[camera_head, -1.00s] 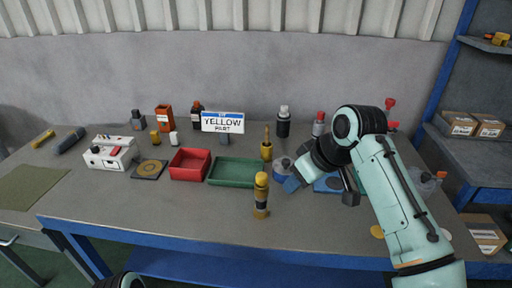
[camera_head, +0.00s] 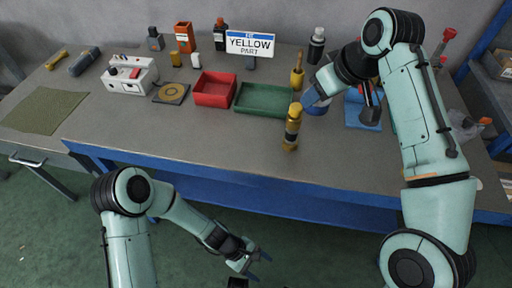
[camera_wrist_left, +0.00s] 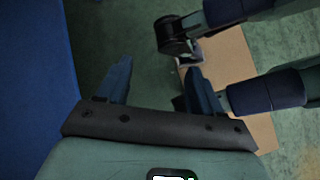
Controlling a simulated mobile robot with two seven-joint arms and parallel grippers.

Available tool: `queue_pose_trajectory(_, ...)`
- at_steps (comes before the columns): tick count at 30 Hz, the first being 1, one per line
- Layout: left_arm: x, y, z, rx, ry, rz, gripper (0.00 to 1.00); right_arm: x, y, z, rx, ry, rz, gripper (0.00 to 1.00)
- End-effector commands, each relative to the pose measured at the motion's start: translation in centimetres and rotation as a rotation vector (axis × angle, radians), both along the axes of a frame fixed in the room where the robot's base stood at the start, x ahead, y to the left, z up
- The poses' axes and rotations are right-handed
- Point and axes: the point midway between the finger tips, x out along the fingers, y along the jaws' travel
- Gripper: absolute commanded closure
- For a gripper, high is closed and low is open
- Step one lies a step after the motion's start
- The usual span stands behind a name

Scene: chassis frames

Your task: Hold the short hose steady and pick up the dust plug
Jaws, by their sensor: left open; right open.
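An upright yellow-and-black cylinder (camera_head: 291,132) with a yellow top stands near the table's front edge; it looks like the short hose, and its yellow top (camera_head: 295,108) may be the dust plug. My right gripper (camera_head: 313,98) is open above the table, just right of the cylinder's top and apart from it as far as I can see. My left gripper (camera_head: 258,264) is open and empty, low in front of the table. Its two blue fingers (camera_wrist_left: 160,88) stand apart in the left wrist view with nothing between them.
A red bin (camera_head: 214,99) and a green tray (camera_head: 238,107) lie behind the cylinder. A "YELLOW PART" sign (camera_head: 250,44) stands behind them. A white box (camera_head: 122,86) is at left.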

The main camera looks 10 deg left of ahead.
Motion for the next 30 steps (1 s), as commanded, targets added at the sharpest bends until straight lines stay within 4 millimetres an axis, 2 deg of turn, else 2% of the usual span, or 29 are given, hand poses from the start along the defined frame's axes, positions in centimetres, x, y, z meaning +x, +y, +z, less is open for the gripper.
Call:
queue_pose_trajectory(1, 1.7, -1.5, 2.3, -0.069, 0.023, 0.069, 0.34, 0.0, 0.0, 0.0, 0.0, 0.0, 0.0, 0.57)
queue_pose_trajectory(6, 6.4, -5.9, 10.2, -0.32, 0.103, 0.267, 0.34, 0.0, 0.0, 0.0, 0.0, 0.0, 0.0, 0.57)
queue_pose_trajectory(8, 7.9, -7.1, 13.2, -0.414, 0.125, 0.322, 0.34, 0.0, 0.0, 0.0, 0.0, 0.0, 0.0, 0.57)
queue_pose_trajectory(12, 11.3, -9.2, 20.6, -0.642, 0.161, 0.427, 0.34, 0.0, 0.0, 0.0, 0.0, 0.0, 0.0, 0.57)
queue_pose_trajectory(16, 14.0, -10.0, 27.9, -0.864, 0.182, 0.5, 0.34, 0.0, 0.0, 0.0, 0.0, 0.0, 0.0, 0.57)
queue_pose_trajectory(17, 14.7, -9.8, 29.5, -0.914, 0.183, 0.52, 0.34, 0.0, 0.0, 0.0, 0.0, 0.0, 0.0, 0.57)
queue_pose_trajectory(18, 15.8, -9.1, 31.5, -0.975, 0.179, 0.553, 0.34, 0.0, 0.0, 0.0, 0.0, 0.0, 0.0, 0.57)
queue_pose_trajectory(19, 16.8, -8.1, 32.7, -1.01, 0.168, 0.588, 0.34, 0.0, 0.0, 0.0, 0.0, 0.0, 0.0, 0.57)
queue_pose_trajectory(21, 19.1, -4.6, 32.5, -1.01, 0.128, 0.684, 0.34, 0.0, 0.0, 0.0, 0.0, 0.0, 0.0, 0.57)
queue_pose_trajectory(24, 21.0, -0.4, 31.6, -0.975, 0.082, 0.787, 0.34, 0.0, 0.0, 0.0, 0.0, 0.0, 0.0, 0.57)
queue_pose_trajectory(27, 22.2, 2.8, 30.9, -0.946, 0.046, 0.863, 0.34, 0.0, 0.0, 0.0, 0.0, 0.0, 0.0, 0.57)
queue_pose_trajectory(30, 22.8, 4.7, 30.6, -0.928, 0.024, 0.908, 0.34, 0.0, 0.0, 0.0, 0.0, 0.0, 0.0, 0.57)
